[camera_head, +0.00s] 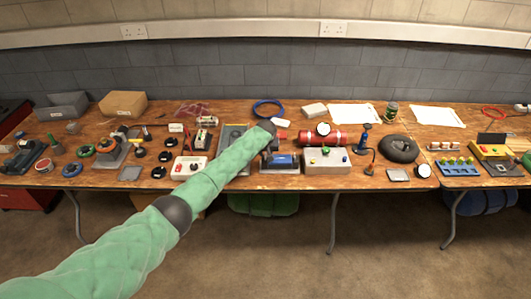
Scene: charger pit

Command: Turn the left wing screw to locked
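My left arm in a green sleeve reaches from the lower left up to the middle of the bench. Its dark wrist end is over the bench, and my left gripper (267,156) points down there, small and dark, beside a grey device with a blue block (283,160). I cannot tell whether its fingers are open or touch anything. The left wing screw is too small to make out, or is hidden by the arm. A grey panel (232,131) is partly covered by the sleeve. My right gripper is not in view.
The wooden bench (115,174) is crowded. A white switch box (186,172) stands left of the arm.

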